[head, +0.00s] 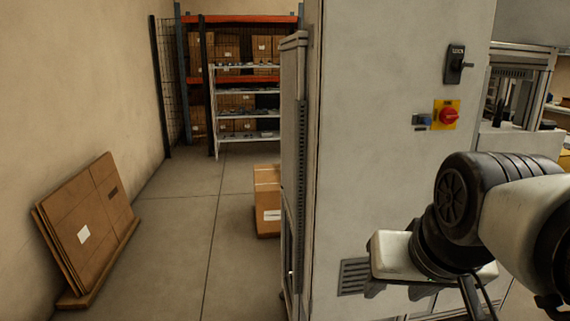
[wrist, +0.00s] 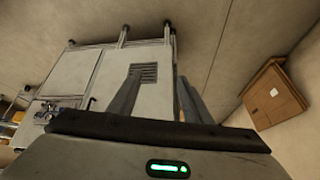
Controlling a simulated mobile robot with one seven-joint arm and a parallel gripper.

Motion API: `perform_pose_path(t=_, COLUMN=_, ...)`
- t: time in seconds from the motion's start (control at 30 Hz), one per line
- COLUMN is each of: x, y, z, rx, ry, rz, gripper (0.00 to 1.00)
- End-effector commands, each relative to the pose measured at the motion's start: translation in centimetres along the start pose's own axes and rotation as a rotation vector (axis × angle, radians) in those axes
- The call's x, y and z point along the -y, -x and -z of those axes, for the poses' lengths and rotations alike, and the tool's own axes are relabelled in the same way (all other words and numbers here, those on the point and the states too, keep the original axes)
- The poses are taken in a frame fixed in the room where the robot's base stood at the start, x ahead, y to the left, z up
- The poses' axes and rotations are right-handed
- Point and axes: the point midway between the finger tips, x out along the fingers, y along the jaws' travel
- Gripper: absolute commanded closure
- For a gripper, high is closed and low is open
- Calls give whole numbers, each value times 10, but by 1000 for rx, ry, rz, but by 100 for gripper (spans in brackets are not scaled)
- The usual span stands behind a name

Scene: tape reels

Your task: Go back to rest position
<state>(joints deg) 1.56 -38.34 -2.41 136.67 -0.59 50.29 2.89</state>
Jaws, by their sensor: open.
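My gripper (wrist: 158,76) is open and empty in the wrist view, with its two grey fingers spread apart and nothing between them. Behind the fingers, at a distance, the wrist view shows the tall grey cabinet (wrist: 160,106) with a vent, tilted in the picture. In the head view my arm is bent at the lower right, in front of the same cabinet (head: 385,130). No tape reel can be made out.
Flattened cardboard (head: 90,215) leans on the left wall; it also shows in the wrist view (wrist: 272,95). A carton (head: 267,200) stands beside the cabinet. Shelving (head: 248,115) is at the back. The floor (head: 180,240) between is clear. A red switch (head: 448,115) is on the cabinet.

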Motion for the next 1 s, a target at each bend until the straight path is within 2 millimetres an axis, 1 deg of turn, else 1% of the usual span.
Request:
perform_pose_path(t=0.03, x=9, y=-6, z=-25, rx=24, ry=50, rz=8, gripper=55)
perform_pose_path(t=0.07, x=12, y=-9, z=-39, rx=38, ry=79, rz=11, gripper=55)
perform_pose_path(t=0.1, x=17, y=-13, z=-56, rx=56, ry=117, rz=15, gripper=55)
perform_pose_path(t=0.17, x=18, y=16, z=-36, rx=56, ry=116, rz=14, gripper=55)
perform_pose_path(t=0.37, x=20, y=67, z=-4, rx=58, ry=112, rz=14, gripper=55)
perform_pose_path(t=0.47, x=22, y=100, z=16, rx=57, ry=111, rz=14, gripper=55)
perform_pose_path(t=0.6, x=24, y=150, z=46, rx=57, ry=110, rz=14, gripper=55)
perform_pose_path(t=0.7, x=25, y=178, z=63, rx=57, ry=110, rz=14, gripper=55)
perform_pose_path(t=0.83, x=26, y=202, z=78, rx=57, ry=110, rz=14, gripper=55)
perform_pose_path(t=0.9, x=27, y=208, z=82, rx=57, ry=109, rz=14, gripper=55)
perform_pose_path(t=1.0, x=27, y=211, z=84, rx=57, ry=109, rz=14, gripper=55)
